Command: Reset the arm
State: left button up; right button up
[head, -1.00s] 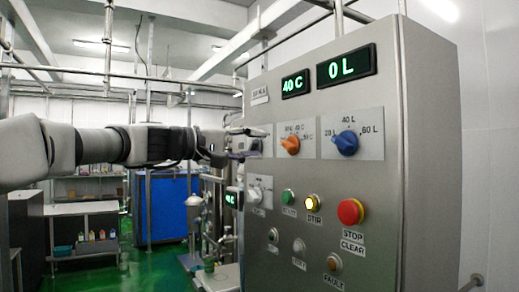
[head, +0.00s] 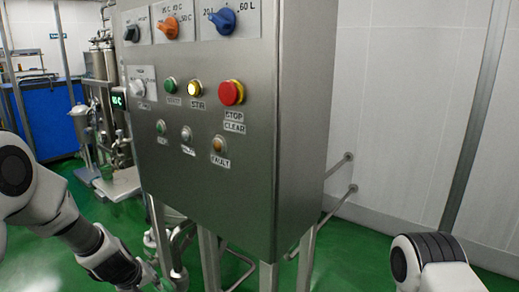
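My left arm (head: 62,215) comes in at the lower left and slopes down to the right, in front of and apart from the steel control cabinet (head: 255,190). Its wrist end (head: 115,265) is at the bottom edge, and the fingers cannot be made out there. Part of my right arm (head: 432,262) shows at the lower right, clear of the cabinet. Its gripper is outside the picture.
The cabinet stands on metal legs (head: 209,262) over a green floor (head: 365,250). Pipes run below and beside it. Steel vessels and a blue enclosure (head: 45,105) stand at the left. The floor between the cabinet and my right arm is open.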

pick_arm(q)
jog(key=s+f+m+g+y, duration=0.1)
jog(key=s+f+m+g, duration=0.1)
jog(key=s+f, duration=1)
jog(key=s+d+f+m+g, duration=0.1)
jog(key=s+f, duration=0.3)
jog(key=s, duration=0.7)
jog(key=s+d+f+m+g, duration=0.2)
jog(key=s+f+m, duration=0.1)
jog(key=s, duration=0.9)
jog(key=shift+s+d+f+m, duration=0.2)
jog(key=shift+d+f+m, duration=0.1)
jog(key=shift+f, duration=0.55)
jog(key=shift+w+a, duration=0.1)
